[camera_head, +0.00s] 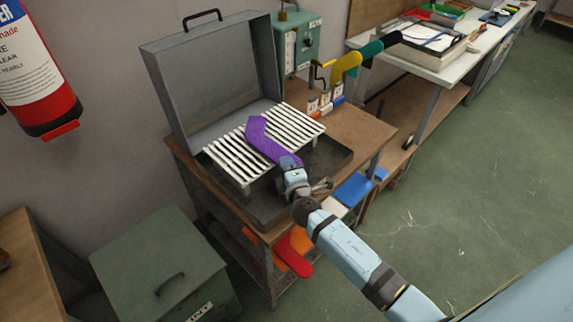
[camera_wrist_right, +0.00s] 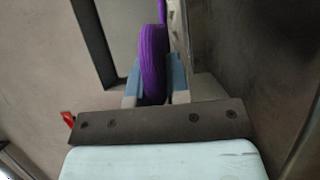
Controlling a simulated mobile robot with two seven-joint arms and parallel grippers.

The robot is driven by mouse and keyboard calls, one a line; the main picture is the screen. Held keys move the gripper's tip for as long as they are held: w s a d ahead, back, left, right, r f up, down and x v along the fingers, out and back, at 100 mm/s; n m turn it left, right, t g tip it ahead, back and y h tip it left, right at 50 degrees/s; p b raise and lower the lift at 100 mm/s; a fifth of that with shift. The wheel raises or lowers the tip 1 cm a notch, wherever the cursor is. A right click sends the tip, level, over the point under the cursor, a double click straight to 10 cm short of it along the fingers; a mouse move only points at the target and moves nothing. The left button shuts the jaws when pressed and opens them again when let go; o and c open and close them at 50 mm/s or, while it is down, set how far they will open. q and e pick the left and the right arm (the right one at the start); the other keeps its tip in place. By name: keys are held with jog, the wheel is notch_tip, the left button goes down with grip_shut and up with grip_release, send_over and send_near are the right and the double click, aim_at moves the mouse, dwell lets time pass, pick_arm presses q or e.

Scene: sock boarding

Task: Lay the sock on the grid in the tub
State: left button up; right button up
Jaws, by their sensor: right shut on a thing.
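The purple sock (camera_head: 263,140) lies stretched across the white slatted grid (camera_head: 224,157) in the head view. The grid sits in the dark open tub (camera_head: 333,155), whose grey lid (camera_head: 212,65) stands raised behind it. My right gripper (camera_head: 289,163) is at the tub's near side, shut on the near end of the sock. In the right wrist view the sock (camera_wrist_right: 153,62) stands between the two fingers. The fingertips are partly hidden by the sock. My left gripper is not in view.
The tub stands on a wooden table (camera_head: 362,129). A green lidded chest (camera_head: 160,270) stands at lower left, and a fire extinguisher (camera_head: 35,75) hangs at upper left.

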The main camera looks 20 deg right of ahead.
jog(key=o, duration=1.1)
jog(key=shift+o, duration=0.2)
jog(key=shift+f, duration=0.2)
jog(key=shift+f+b, duration=0.45)
jog(key=shift+b, duration=0.3)
jog(key=shift+s+a, duration=0.15)
jog(key=shift+s, duration=0.8)
jog(key=shift+s+a, duration=0.1)
jog(key=shift+s, duration=0.85)
jog(key=shift+s+a+r+b, duration=0.1)
jog(key=shift+s+a+b, duration=0.1)
jog(key=shift+s, duration=0.85)
jog(key=shift+s+a+b, duration=0.1)
jog(key=shift+s+b, duration=0.1)
jog(key=shift+s, duration=0.85)
